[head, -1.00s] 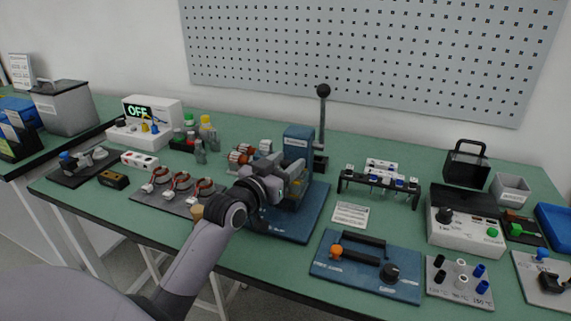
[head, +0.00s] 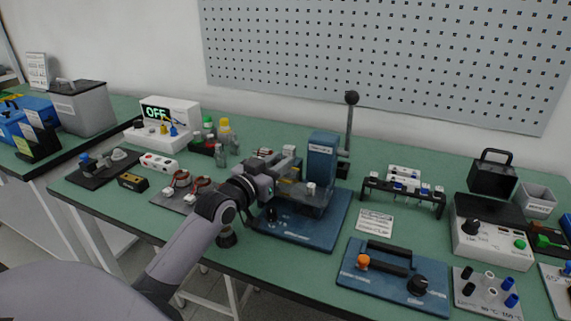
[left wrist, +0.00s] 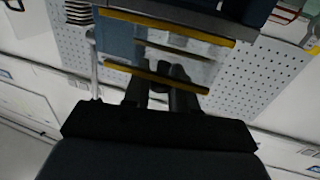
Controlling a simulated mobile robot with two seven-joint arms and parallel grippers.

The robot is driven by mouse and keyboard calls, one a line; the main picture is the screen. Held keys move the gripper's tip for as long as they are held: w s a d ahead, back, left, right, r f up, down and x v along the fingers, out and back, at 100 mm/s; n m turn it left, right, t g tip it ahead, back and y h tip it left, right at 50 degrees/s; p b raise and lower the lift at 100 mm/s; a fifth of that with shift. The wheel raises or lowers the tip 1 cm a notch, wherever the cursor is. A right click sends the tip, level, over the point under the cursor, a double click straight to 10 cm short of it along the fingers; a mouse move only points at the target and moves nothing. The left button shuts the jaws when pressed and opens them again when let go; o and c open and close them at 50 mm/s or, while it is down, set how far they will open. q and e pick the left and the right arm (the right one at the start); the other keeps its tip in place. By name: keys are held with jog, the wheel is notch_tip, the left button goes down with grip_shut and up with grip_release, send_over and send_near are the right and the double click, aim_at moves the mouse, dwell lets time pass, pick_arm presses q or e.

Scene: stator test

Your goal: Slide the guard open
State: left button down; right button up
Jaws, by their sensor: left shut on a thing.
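The press with the guard is a blue machine (head: 322,160) with a tall black-knobbed lever, on a blue base plate (head: 325,233). In the left wrist view the guard (left wrist: 198,72) is a clear panel with yellow edge strips, just ahead of my fingers. My left gripper (head: 282,172) is at the left front of the press in the head view. It also shows in the left wrist view (left wrist: 161,88), shut on a small dark handle (left wrist: 174,72) at the guard. The wrist and fingers hide most of the guard in the head view. My right gripper is not in view.
Stators (head: 190,186) on a grey plate lie left of my forearm. A white meter (head: 168,122) reading OFF stands behind them. A blue fixture (head: 395,283) and a label card (head: 375,222) lie right of the press. A rack (head: 403,190) stands behind the card.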

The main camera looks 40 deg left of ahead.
aim_at(274, 161)
pick_arm(q)
jog(key=shift+a, duration=0.5)
jog(key=c, duration=0.9)
grip_release()
jog(key=shift+s+a, duration=0.1)
jog(key=shift+c, duration=0.2)
jog(key=shift+r, duration=0.25)
notch_tip(274, 161, up, 20)
jog(key=p, duration=0.2)
jog(key=shift+f, duration=0.2)
jog(key=shift+f, duration=0.1)
